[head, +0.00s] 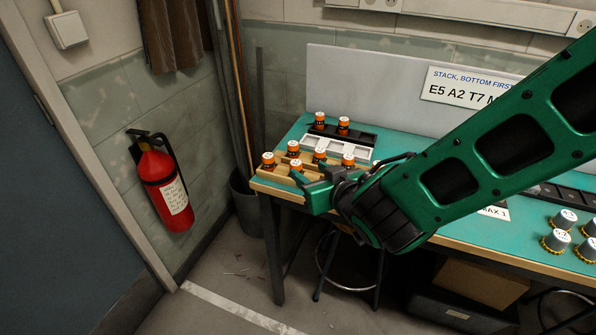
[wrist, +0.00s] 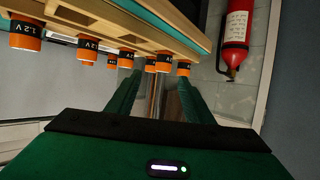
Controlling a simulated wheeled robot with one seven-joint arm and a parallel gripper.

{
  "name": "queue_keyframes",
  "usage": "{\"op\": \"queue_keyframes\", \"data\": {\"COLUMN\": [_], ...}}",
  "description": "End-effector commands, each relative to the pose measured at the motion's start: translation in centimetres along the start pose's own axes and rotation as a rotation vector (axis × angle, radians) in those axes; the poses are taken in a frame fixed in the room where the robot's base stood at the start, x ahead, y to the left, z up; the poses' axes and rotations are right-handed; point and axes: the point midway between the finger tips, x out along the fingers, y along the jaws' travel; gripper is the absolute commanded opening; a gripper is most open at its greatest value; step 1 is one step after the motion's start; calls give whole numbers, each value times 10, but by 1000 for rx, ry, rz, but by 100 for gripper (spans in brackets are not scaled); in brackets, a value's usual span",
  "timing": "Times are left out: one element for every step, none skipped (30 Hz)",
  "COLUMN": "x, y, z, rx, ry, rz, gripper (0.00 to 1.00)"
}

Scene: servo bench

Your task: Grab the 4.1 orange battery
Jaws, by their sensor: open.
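Several orange batteries with white tops and dark bands stand at the bench's left end in the head view. Some, such as the front-left battery (head: 268,161), stand on a wooden tray (head: 277,177); two, such as the rear battery (head: 319,120), stand in a black rack. Their top marks are too small to read, so I cannot tell which is 4.1. My gripper (head: 309,187) is open at the tray's front edge. In the wrist view, inverted, my gripper (wrist: 157,86) points toward orange batteries (wrist: 164,63); nearer ones (wrist: 88,46) appear to read 1.2V. Nothing is clearly held.
A white rack (head: 335,149) and a black rack (head: 357,134) stand behind the tray. White-topped cells (head: 555,241) stand at the bench's right. A stack sign (head: 465,86) is at the back. A fire extinguisher (head: 160,180) hangs on the left wall.

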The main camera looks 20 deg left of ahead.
Motion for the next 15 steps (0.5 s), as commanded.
{"op": "queue_keyframes", "data": {"x": [8,12,18,22,25,29,31,33,35,36,37,39,41,44,48], "y": [1,1,0,0,1,1,1,1,1,1,1,1,0,0,-1], "z": [1,1,1,1,1,1,1,1,1,1,1,1,1,2,3], "rx": [3,2,2,3,3,2,1,1,1,1,1,1,1,1,1], "ry": [-2,-2,-2,-3,-2,-2,-2,-2,-2,-2,-1,-1,-2,-2,-3], "rz": [2,2,1,1,2,2,2,2,3,3,3,3,3,3,3], "gripper": [47,47,47,47,47,47,47,47,47,47,47,47,47,47,47]}}
